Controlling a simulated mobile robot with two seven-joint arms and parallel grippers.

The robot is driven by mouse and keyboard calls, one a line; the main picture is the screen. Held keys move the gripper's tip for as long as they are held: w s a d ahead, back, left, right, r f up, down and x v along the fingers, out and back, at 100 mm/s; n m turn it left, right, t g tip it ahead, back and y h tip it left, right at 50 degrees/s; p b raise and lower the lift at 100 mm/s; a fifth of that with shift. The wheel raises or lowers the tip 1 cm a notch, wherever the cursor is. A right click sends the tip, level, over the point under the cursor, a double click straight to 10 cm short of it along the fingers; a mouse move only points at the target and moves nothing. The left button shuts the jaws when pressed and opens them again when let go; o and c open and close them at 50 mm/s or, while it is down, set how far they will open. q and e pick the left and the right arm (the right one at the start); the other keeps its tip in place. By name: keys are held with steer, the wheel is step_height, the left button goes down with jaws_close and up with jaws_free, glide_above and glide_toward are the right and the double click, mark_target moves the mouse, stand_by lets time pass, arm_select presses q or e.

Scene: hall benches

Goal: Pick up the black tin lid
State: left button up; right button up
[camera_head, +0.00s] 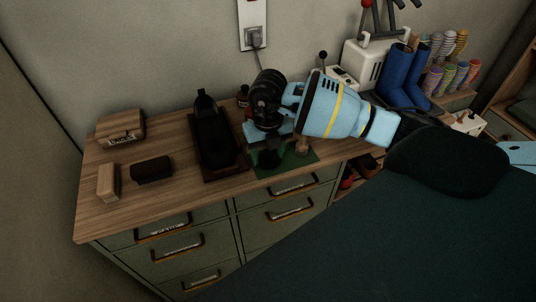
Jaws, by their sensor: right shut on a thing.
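My right gripper (268,144) comes down from my light-blue right arm over the green mat (304,158) on the bench top. It is shut on a small, dark, round-looking thing (269,158), which I take to be the black tin lid. The dark picture and the gripper hide much of it, and I cannot tell whether it is clear of the mat. My left gripper is out of view.
A black shoe (211,135) stands on a dark red board left of the mat. A dark block (152,170), a pale wooden block (108,182) and a wooden box (121,127) are further left. A small wooden thing (303,146) is close right. Blue boots (396,78) stand behind.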

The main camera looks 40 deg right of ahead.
mark_target(267, 154)
steer(key=shift+r, duration=0.5)
steer(key=shift+s+a+r, duration=0.2)
steer(key=shift+r, duration=0.45)
steer(key=shift+s+a+r, duration=0.15)
steer(key=shift+r, duration=0.45)
steer(key=s+a+r, duration=0.1)
steer(key=s+a, duration=0.8)
steer(key=s, duration=0.2)
steer(key=shift+s+a+r, duration=0.2)
steer(key=shift+s+a, duration=0.05)
steer(key=shift+a, duration=0.1)
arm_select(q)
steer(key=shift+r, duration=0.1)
